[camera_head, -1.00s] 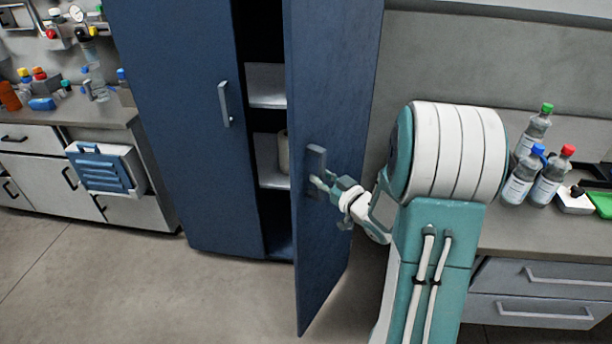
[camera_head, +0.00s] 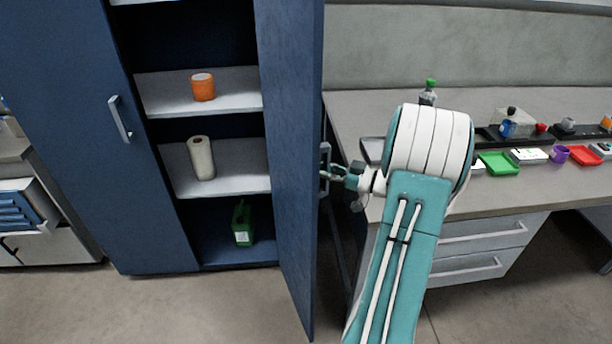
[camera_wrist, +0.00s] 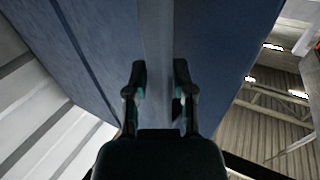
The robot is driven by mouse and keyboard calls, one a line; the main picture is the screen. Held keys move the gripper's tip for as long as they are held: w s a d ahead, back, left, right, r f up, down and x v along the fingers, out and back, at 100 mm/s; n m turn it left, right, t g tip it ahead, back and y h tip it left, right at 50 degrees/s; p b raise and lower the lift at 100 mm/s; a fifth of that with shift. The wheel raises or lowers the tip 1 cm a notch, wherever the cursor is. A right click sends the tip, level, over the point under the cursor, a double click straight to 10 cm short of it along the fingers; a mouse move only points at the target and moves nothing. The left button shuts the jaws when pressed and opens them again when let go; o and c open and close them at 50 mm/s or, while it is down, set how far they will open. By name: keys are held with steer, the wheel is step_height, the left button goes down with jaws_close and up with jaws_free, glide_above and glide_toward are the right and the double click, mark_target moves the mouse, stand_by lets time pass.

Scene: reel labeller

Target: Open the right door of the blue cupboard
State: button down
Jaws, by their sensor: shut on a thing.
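The blue cupboard (camera_head: 160,240) stands at the left in the head view. Its left door (camera_head: 75,120) is closed, with a grey bar handle (camera_head: 120,118). Its right door (camera_head: 290,150) stands wide open, swung out towards me, so the shelves show. My gripper (camera_head: 326,174) is at the grey handle (camera_head: 325,152) on the right door's outer face and is shut on it. In the wrist view, the two fingers (camera_wrist: 160,85) lie on either side of the grey handle bar (camera_wrist: 157,40), with the blue door face behind it.
Inside the cupboard are an orange container (camera_head: 203,88), a paper roll (camera_head: 201,158) and a green jug (camera_head: 242,222). A bench (camera_head: 480,200) with trays and a bottle (camera_head: 428,94) stands at the right, close to the open door. Floor in front is clear.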

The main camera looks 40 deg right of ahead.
steer(key=shift+s+d, duration=0.2)
steer(key=shift+d, duration=0.65)
steer(key=shift+s+d, duration=0.15)
steer(key=shift+d, duration=0.65)
steer(key=shift+c, duration=2.4)
jaws_free()
steer(key=v, duration=1.2)
steer(key=shift+d+f, duration=0.1)
